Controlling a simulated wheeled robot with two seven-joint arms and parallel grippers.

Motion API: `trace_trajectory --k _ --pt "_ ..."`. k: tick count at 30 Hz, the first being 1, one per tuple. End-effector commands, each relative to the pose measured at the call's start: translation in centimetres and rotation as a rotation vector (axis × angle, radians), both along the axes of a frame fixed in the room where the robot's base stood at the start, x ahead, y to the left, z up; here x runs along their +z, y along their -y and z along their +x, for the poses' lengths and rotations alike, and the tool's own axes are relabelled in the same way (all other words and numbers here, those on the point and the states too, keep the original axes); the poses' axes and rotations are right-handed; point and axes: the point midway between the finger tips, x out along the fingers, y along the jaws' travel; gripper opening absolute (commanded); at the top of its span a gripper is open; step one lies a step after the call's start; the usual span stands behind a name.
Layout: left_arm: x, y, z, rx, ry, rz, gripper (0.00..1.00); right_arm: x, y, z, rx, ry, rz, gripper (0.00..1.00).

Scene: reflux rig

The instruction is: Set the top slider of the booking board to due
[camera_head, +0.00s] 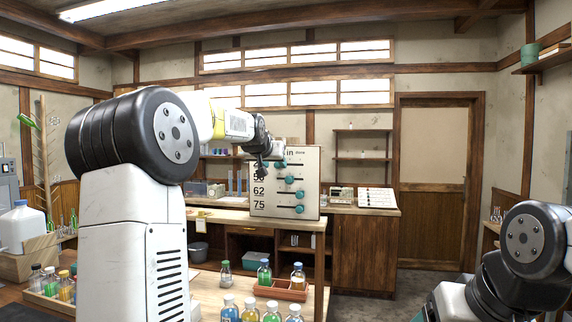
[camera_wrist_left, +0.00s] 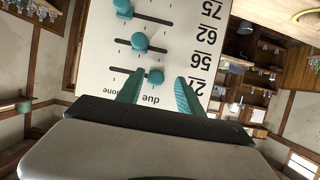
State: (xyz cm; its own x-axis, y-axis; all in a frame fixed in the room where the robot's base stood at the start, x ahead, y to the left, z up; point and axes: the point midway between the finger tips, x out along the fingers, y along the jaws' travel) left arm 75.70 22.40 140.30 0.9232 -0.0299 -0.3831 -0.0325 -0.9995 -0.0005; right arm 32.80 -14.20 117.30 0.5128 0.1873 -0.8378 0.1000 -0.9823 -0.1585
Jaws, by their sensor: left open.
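The booking board (camera_head: 270,205) is a pale upright panel with numbered rows and teal slider knobs in dark slots. My left gripper (camera_head: 264,172) is in front of the board's upper left part and hides some of its lettering. In the left wrist view the board appears upside down. The top slider's knob (camera_wrist_left: 155,76) lies between the open teal fingers of the left gripper (camera_wrist_left: 158,90), with a visible gap on each side. The printed word "due" is near this knob, with "done" partly hidden to its left. The right gripper is out of view.
The board stands on a wooden bench (camera_head: 340,209). Several capped bottles (camera_head: 264,273) stand on a nearer table. My right arm shows at lower right.

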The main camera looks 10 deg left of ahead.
Motion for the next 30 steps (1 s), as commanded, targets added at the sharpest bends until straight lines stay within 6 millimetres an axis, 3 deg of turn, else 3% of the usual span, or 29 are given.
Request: trace_trajectory --k 5,18,30 --pt "0.3 0.0 -0.7 -0.001 0.001 0.0 0.44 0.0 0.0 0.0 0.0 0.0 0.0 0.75" --pt "2.8 -0.3 -6.7 0.002 0.001 0.001 0.44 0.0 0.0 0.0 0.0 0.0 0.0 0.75" --pt "3.0 -0.3 -7.2 0.001 0.0 0.0 0.44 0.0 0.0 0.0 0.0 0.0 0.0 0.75"
